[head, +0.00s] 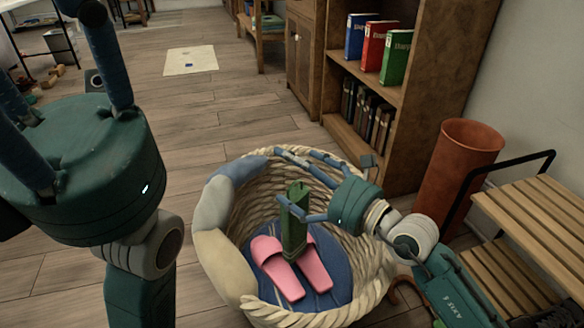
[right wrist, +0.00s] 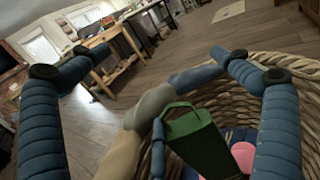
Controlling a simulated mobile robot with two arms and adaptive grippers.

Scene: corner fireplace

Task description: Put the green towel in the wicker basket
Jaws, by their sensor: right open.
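The wicker basket (head: 376,270) stands on the floor at the lower middle of the head view; its rope rim also shows in the right wrist view (right wrist: 290,66). A dark green upright thing (head: 295,236) stands or hangs inside it; it also shows between my fingers in the right wrist view (right wrist: 195,140). It looks stiff and narrow, and I cannot tell if it is the towel. My right gripper (head: 283,178) is open over the basket, its fingers spread around the green thing's top. My left gripper (head: 80,170) is close to the camera, fingers spread, tips partly out of frame.
Pink slippers (head: 280,268) lie on blue cloth in the basket. A bookcase (head: 432,70) stands behind, with a terracotta pot (head: 455,170) and slatted wooden bench (head: 540,215) at right. A small green item (head: 268,20) lies on a far shelf.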

